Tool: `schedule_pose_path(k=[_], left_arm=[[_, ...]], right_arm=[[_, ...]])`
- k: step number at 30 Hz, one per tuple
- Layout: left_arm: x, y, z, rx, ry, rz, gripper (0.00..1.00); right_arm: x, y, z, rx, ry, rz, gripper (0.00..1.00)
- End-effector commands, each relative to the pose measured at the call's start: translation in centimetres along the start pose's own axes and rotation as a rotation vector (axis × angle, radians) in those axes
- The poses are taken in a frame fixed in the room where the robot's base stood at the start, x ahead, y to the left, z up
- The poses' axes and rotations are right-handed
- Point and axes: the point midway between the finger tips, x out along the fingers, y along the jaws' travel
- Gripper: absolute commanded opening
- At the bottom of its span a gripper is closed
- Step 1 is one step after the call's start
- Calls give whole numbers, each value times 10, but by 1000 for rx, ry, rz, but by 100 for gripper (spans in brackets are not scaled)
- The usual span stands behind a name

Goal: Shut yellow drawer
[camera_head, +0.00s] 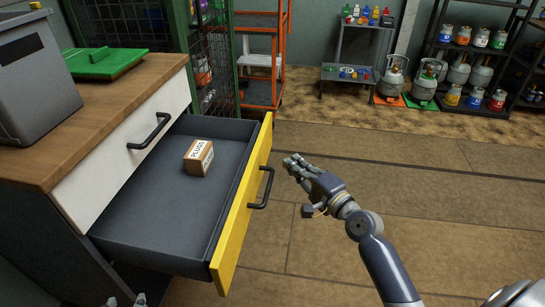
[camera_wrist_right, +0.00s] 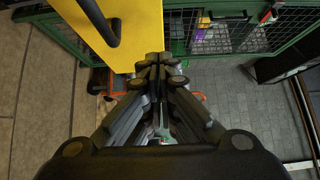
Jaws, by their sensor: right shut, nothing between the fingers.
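The yellow drawer (camera_head: 243,207) is pulled well out of the wooden-topped cabinet, with its yellow front facing right and a black bar handle (camera_head: 267,187) on it. A small box labelled "PLUGS" (camera_head: 199,158) lies inside the drawer. My right gripper (camera_head: 290,163) is shut and empty, to the right of the drawer front near its far end, apart from the handle in the head view. In the right wrist view the shut fingers (camera_wrist_right: 158,62) are in front of the yellow front (camera_wrist_right: 138,22), with part of the handle (camera_wrist_right: 98,20) at upper left.
A white drawer front (camera_head: 130,150) with a black handle is shut above the open drawer. A green mesh cage and orange rack (camera_head: 262,60) stand behind.

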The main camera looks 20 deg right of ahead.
Motion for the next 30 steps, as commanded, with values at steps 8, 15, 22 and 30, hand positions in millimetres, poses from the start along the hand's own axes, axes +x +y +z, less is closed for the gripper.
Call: schedule_pose_path(k=[8, 15, 22, 30], left_arm=[[3, 3, -20, 1, 97, 7, 40], [3, 4, -26, 1, 126, 8, 40], [3, 4, -27, 1, 130, 9, 40], [3, 4, -27, 1, 124, 9, 40]], right_arm=[[47, 0, 11, 6, -1, -2, 0], [62, 1, 26, 1, 0, 1, 0], [64, 1, 28, 0, 0, 2, 0], [65, 1, 30, 0, 0, 2, 0]])
